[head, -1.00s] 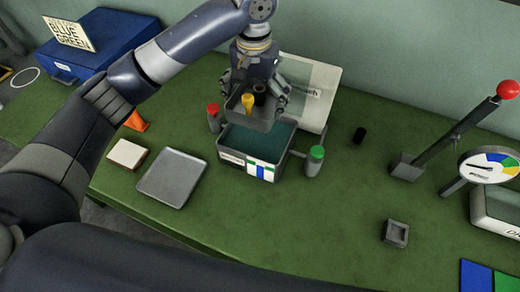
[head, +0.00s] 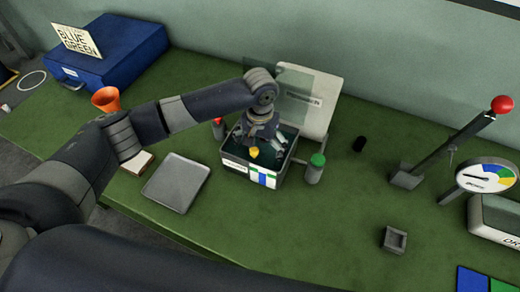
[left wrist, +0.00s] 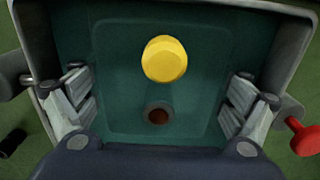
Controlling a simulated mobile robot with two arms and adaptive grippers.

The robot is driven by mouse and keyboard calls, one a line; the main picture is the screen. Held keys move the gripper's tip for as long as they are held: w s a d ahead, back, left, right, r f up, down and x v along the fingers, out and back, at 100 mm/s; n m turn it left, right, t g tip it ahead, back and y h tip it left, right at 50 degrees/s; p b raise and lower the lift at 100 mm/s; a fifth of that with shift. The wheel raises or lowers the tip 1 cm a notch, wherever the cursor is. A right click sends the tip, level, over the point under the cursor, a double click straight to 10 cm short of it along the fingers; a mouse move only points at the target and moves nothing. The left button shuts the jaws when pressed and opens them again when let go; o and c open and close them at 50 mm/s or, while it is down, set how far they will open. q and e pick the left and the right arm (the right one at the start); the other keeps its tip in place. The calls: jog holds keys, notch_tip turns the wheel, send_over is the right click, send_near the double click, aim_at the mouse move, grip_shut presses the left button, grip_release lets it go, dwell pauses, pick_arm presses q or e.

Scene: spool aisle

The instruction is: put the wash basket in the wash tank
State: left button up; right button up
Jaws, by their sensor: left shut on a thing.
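The wash tank (head: 263,177) is a grey open box with teal liquid and striped labels on its front. My left gripper (head: 262,144) points down inside its opening. The gripper is shut on the wash basket, which the arm mostly hides in the head view. In the left wrist view, the basket (left wrist: 108,62) shows as a teal-tinted tray between the fingers, low inside the tank walls (left wrist: 288,48). A yellow piece (left wrist: 164,59) and a dark brown, round piece (left wrist: 159,115) stand in the basket. My right gripper is not in view.
A grey tray (head: 176,182) lies left. A lever (head: 445,150), a gauge (head: 487,177) and a small grey block (head: 394,240) are right. A blue case (head: 110,55) is back left.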

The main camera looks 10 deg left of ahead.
aim_at(260, 155)
pick_arm(q)
jog(key=shift+f, duration=0.8)
jog(key=shift+f, duration=0.1)
jog(key=o, duration=0.8)
notch_tip(260, 155, up, 12)
jog(key=shift+r+b, duration=0.15)
jog(key=shift+b, duration=0.75)
